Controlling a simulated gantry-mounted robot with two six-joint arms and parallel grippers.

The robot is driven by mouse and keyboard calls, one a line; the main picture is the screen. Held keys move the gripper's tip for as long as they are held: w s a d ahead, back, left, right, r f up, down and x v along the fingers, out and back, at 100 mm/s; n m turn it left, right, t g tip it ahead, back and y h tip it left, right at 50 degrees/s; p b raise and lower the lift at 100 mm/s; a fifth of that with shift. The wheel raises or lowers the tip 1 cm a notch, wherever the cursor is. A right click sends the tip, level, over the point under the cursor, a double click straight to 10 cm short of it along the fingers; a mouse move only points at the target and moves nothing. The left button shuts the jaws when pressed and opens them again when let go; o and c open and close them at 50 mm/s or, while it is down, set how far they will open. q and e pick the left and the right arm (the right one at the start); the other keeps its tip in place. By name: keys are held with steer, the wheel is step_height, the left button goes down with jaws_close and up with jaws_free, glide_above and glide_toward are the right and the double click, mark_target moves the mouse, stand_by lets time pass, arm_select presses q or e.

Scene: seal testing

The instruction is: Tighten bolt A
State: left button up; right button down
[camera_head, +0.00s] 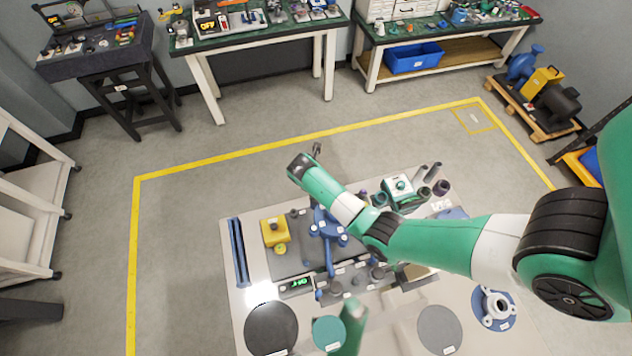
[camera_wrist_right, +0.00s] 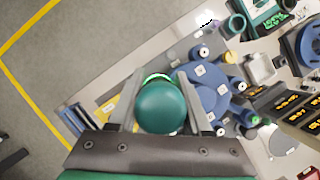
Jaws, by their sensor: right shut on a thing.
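A blue fixture (camera_head: 325,228) with several white-labelled bolt positions stands on the dark plate of the bench; which one is bolt A cannot be read. The fixture also shows in the right wrist view (camera_wrist_right: 208,92), just right of my right gripper. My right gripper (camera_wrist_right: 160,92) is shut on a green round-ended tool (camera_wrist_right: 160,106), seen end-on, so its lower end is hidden. In the head view my right arm reaches in from the right above the fixture; its jaws are not clearly visible there. My left gripper is in neither view.
A yellow box (camera_head: 275,231) stands left of the fixture, and a teal device (camera_head: 398,190) behind it to the right. A small display (camera_head: 296,285) and round mats (camera_head: 271,329) are at the front. Open floor surrounds the bench (camera_head: 232,305).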

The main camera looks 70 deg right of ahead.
stand_by(0.8)
step_height(320, 180, up, 5)
steer(key=p, duration=0.6)
steer(key=shift+w, duration=0.1)
